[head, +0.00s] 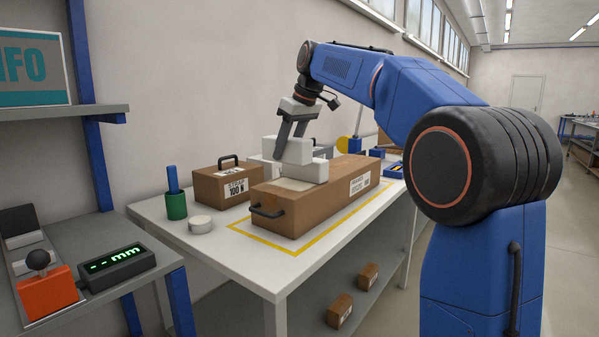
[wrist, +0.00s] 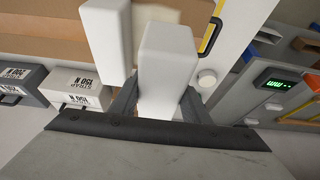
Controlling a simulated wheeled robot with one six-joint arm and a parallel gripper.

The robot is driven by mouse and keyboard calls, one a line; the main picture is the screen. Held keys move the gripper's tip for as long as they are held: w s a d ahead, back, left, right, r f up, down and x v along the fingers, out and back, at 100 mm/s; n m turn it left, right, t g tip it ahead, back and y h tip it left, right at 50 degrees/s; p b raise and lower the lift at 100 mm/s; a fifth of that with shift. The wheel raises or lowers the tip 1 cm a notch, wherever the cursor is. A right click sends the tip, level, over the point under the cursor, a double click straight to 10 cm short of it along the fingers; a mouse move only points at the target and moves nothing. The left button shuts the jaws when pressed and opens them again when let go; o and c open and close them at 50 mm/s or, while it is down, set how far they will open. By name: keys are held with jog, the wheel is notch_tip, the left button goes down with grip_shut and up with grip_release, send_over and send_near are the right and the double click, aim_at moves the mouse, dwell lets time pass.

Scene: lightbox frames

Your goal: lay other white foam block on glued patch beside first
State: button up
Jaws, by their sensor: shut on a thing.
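My gripper (head: 292,135) points down over the large brown box (head: 290,218) and is shut on a white foam block (head: 284,149). In the wrist view the held block (wrist: 163,75) sits between the two dark fingers. Another white foam block (head: 308,171) rests on the box top; it also shows in the wrist view (wrist: 105,40), left of the held block with a narrow gap between them. A pale glued patch (head: 289,184) shows on the box top in front of the blocks. Whether the held block touches the box is hidden.
The brown box has a dark handle and stands inside a yellow outline (head: 300,249) on the white table. The front left table top is clear.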

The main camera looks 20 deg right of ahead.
aim_at(299, 139)
jog(key=shift+f, duration=3.7)
jog(key=shift+f, duration=0.1)
jog(key=o, duration=1)
jog(key=v, duration=1.1)
jog(key=shift+s+d+r, duration=0.1)
jog(key=shift+r, duration=0.2)
jog(key=shift+s+r, duration=0.1)
jog(key=shift+r, duration=0.15)
